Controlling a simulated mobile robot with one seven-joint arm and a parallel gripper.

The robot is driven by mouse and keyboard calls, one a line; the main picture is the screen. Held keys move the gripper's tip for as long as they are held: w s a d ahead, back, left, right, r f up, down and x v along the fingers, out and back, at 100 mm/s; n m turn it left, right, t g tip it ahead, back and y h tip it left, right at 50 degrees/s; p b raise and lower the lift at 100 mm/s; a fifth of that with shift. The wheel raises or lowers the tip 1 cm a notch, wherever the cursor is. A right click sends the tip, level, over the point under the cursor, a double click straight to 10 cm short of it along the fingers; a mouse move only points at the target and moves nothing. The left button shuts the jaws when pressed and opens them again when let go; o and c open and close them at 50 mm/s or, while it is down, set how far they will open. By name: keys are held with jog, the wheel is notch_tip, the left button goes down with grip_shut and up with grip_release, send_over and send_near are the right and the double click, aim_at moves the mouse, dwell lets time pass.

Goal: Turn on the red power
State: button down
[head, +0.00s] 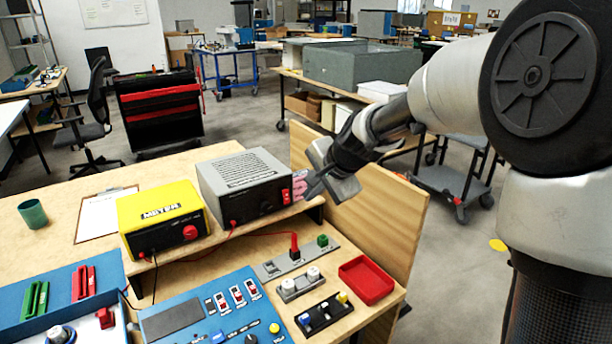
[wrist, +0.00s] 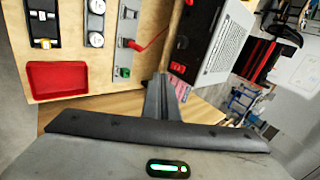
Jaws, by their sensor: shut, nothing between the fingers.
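The grey power box (head: 243,175) stands on a raised wooden shelf, with a vented top and black front panel. A red power switch (head: 286,196) sits at the right end of that panel. My gripper (head: 308,190) is shut and empty, just to the right of the box, close to the switch. Contact cannot be made out. In the wrist view my gripper's fingers (wrist: 166,98) point toward the shelf edge, and the power box (wrist: 222,45) is at upper right, its black panel facing left. The switch's on or off position is too small to tell.
A yellow meter (head: 163,215) stands left of the power box. A wooden side panel (head: 365,205) rises behind my gripper. Below are a red tray (head: 366,280), a grey strip with red and green plugs (head: 297,258), and a blue control panel (head: 215,310). A red cable crosses the bench.

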jog(key=shift+w+d+f+m, duration=0.1)
jog(key=shift+w+m, duration=0.15)
jog(key=shift+w, duration=0.35)
jog(key=shift+w+d+f+m, duration=0.1)
jog(key=shift+w+m, duration=0.15)
jog(key=shift+w, duration=0.3)
send_near(287, 201)
notch_tip(287, 201, down, 5)
jog(key=w, duration=0.2)
jog(key=shift+w+a, duration=0.45)
jog(key=shift+a, duration=0.4)
jog(key=shift+w+f, duration=0.1)
jog(key=shift+w, duration=0.05)
jog(key=shift+a, duration=0.1)
